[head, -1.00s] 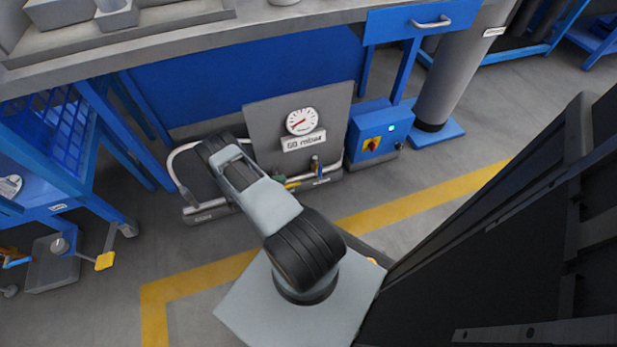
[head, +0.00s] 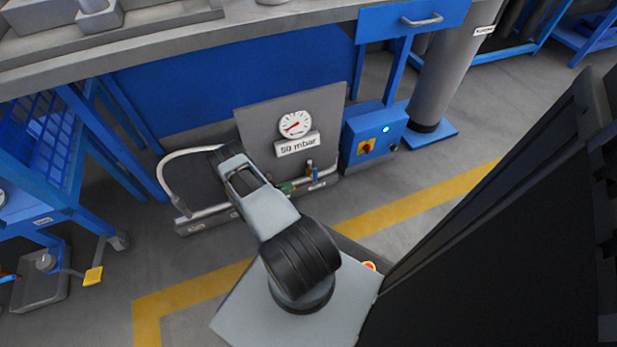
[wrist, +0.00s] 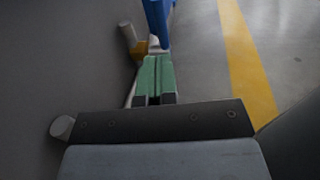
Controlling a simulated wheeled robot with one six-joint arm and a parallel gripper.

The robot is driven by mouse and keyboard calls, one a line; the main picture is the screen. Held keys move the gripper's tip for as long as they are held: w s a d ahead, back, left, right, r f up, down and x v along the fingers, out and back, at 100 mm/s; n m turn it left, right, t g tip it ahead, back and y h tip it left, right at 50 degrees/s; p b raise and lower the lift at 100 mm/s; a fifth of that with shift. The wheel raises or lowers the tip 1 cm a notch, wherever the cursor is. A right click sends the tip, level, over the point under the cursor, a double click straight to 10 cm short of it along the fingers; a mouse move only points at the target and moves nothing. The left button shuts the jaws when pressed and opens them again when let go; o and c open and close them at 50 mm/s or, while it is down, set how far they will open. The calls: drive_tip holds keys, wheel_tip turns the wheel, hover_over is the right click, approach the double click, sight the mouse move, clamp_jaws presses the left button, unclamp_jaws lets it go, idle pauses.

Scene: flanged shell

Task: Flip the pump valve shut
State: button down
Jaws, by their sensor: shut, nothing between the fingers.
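The pump valve is a small fitting on the pipe at the foot of the grey gauge panel (head: 250,130). Its blue lever (head: 316,173) stands up beside a brass body (head: 309,167). In the wrist view the blue lever (wrist: 157,22) is just beyond my fingertips, with a yellow-brass part (wrist: 141,48) to its left. My gripper (head: 288,187) has green fingers, shut together and empty, just left of the lever. In the wrist view the shut fingers (wrist: 155,68) point at the lever's near end; I cannot tell whether they touch.
A round gauge (head: 295,124) and a "50 mbar" sign (head: 297,144) are on the panel above. A blue switch box (head: 374,135) stands to the right. A pale hose (head: 175,165) loops at left. The workbench (head: 300,22) overhangs behind. Open floor lies in front.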

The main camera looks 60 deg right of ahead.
drive_tip(key=b+x, duration=0.2)
drive_tip(key=x, duration=0.7)
drive_tip(key=shift+s+d, duration=0.2)
drive_tip(key=shift+d, duration=0.1)
drive_tip(key=shift+w, duration=0.1)
